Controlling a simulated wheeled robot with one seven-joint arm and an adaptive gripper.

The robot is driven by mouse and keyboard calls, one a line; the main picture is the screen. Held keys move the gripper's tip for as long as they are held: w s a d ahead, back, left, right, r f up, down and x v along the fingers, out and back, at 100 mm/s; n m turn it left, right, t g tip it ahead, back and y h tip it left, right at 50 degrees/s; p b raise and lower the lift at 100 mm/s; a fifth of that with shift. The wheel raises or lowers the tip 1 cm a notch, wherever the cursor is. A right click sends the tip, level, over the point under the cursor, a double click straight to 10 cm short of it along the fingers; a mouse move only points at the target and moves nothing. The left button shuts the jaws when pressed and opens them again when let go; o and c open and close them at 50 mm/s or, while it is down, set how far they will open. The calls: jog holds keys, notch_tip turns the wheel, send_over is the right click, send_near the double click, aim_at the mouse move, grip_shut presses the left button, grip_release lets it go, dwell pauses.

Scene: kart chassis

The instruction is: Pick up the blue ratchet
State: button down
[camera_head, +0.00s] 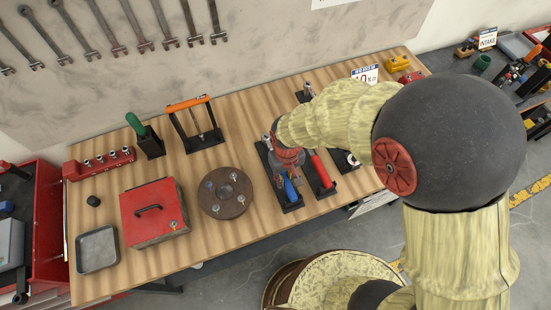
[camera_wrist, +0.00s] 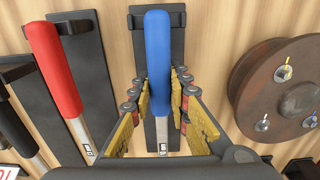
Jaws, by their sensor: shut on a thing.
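The blue ratchet (camera_head: 291,190) lies along a black holder (camera_head: 293,208) on the wooden workbench. In the wrist view the blue handle (camera_wrist: 158,52) runs up the middle, with its metal shaft below. My gripper (camera_head: 288,160) is over the ratchet, and its fingers (camera_wrist: 158,92) are shut on it from both sides. The ratchet is still at its holder; whether it is raised off it I cannot tell.
A red-handled tool (camera_head: 323,170) on its own black holder is close beside the ratchet. A round brown disc (camera_head: 225,203) lies on the other side. A red box (camera_head: 150,228) and a grey tray (camera_head: 97,250) stand further left. Bare wood lies between the disc and the holder.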

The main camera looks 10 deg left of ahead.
jog(key=shift+r, duration=0.2)
jog(key=shift+r, duration=0.2)
jog(key=r, duration=0.3)
jog(key=shift+s+r+p, duration=0.2)
jog(key=shift+s+p, duration=0.1)
jog(key=shift+p, duration=0.1)
jog(key=s+r+p, duration=0.1)
jog(key=s+r, duration=0.8)
jog(key=s, duration=0.4)
jog(key=shift+s+a, duration=0.2)
jog(key=shift+a, duration=0.25)
